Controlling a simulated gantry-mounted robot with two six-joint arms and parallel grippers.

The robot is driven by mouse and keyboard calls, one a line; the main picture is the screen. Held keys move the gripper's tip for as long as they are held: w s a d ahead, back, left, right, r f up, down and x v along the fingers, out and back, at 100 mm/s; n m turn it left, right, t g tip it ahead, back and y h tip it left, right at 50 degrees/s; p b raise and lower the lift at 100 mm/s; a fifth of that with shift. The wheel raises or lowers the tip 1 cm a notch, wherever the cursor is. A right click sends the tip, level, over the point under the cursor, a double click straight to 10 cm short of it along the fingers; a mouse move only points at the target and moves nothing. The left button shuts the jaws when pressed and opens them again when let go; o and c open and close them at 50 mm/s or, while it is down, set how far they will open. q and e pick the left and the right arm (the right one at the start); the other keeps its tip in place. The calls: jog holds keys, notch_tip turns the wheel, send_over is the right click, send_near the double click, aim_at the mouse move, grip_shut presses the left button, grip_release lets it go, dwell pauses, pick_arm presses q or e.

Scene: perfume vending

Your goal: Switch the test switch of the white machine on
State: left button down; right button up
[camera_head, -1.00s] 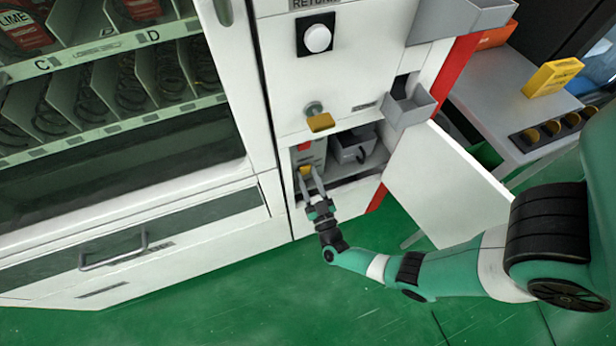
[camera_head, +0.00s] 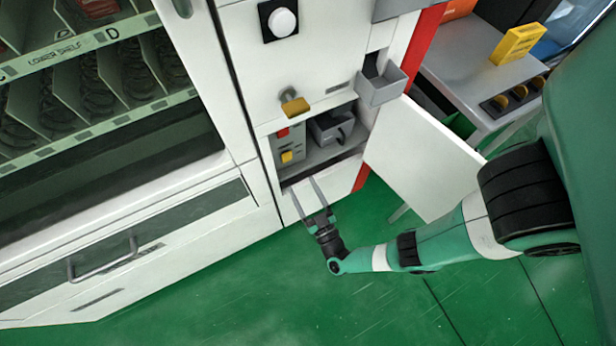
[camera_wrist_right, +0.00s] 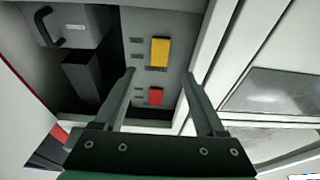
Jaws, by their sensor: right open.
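The white machine (camera_head: 240,52) stands with its lower right compartment open. Inside on the left is a grey panel with a red switch (camera_head: 283,133) and a yellow switch (camera_head: 287,156). The right wrist view also shows the yellow switch (camera_wrist_right: 160,51) and the red switch (camera_wrist_right: 155,96). Their labels are too small to read, and I cannot tell whether either is on. My right gripper (camera_head: 303,184) is open and empty, in front of the compartment's lower edge, apart from the switches. In the wrist view its fingers (camera_wrist_right: 158,73) straddle the panel area. My left gripper is out of view.
A grey box with a handle (camera_head: 331,126) sits inside the compartment, right of the panel. The compartment's white door (camera_head: 422,160) hangs open to the right. A yellow-tipped key or knob (camera_head: 295,104) and a grey tray (camera_head: 381,86) jut out above. Green floor is clear in front.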

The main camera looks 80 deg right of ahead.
jog(key=shift+v, duration=1.45)
